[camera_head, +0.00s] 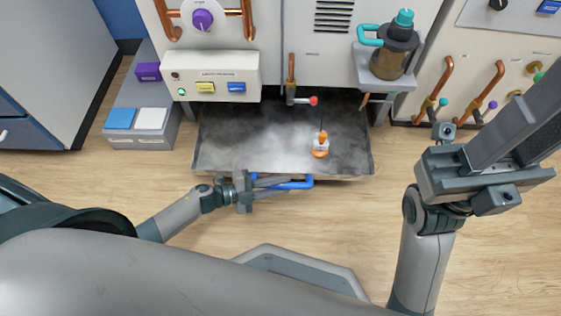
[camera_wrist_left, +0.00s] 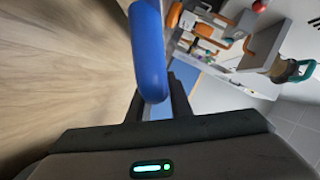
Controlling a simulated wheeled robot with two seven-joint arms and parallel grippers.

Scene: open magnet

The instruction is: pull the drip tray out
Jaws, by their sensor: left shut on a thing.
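The drip tray (camera_head: 215,150) is a wide, shallow, dark metal pan at the foot of the pale machine. Mist hangs over it. A blue bar handle (camera_head: 308,181) is on its front edge. My left gripper (camera_head: 277,184) comes in from the left at that front edge, shut on the handle. In the left wrist view the blue handle (camera_wrist_left: 150,50) runs down between the dark fingers. They cover part of it. My right arm stands at the right, away from the tray; its gripper's fingers cannot be made out clearly.
A small orange-and-white object (camera_head: 320,147) stands in the tray, at its right. A tap with a red tip (camera_head: 300,101) overhangs it. A grey step with blue and white pads (camera_head: 150,118) stands left. A dark jug (camera_head: 396,50) sits on a shelf. Wooden floor in front is clear.

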